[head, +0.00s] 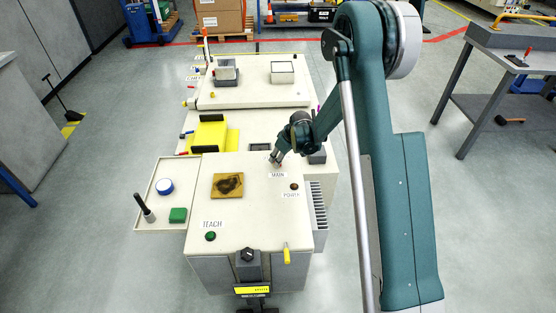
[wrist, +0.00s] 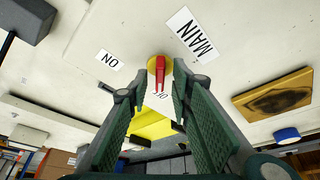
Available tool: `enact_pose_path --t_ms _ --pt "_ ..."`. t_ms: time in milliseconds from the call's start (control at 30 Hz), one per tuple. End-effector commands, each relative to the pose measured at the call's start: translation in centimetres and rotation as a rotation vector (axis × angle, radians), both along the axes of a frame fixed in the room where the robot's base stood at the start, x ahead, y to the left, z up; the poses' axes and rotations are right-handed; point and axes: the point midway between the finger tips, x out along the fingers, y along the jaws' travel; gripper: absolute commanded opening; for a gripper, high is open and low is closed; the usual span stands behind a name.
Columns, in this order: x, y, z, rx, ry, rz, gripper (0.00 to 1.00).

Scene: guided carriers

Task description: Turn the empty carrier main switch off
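The main switch is a red handle (wrist: 160,72) on a round yellow base, beside the MAIN label (wrist: 191,35) on a pale carrier top (head: 258,215). In the wrist view the handle runs down the picture over the OFF label (wrist: 160,96); the ON label (wrist: 110,59) lies to its left. My gripper (head: 276,160) is low over the far right part of the near carrier, just beyond its MAIN label. Its fingers (wrist: 152,92) are apart, one on each side of the handle, with a gap visible on the left. In the head view my gripper hides the switch.
A stained brown plate (head: 228,186) lies on the carrier top, with a green TEACH button (head: 210,236) near its front. A side tray (head: 153,210) holds a blue disc, a green block and a dark post. Another carrier (head: 253,95) with grey boxes stands beyond.

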Motion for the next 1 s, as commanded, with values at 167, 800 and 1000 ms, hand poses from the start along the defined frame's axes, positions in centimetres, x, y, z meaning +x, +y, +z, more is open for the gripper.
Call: enact_pose_path --t_ms 167,800,1000 --pt "-0.3 -0.3 0.9 0.000 0.000 -0.001 0.23" --pt "-2.1 -2.2 7.4 0.000 0.000 0.000 0.23" --pt "-2.7 -2.8 9.3 0.000 0.000 0.000 0.23"
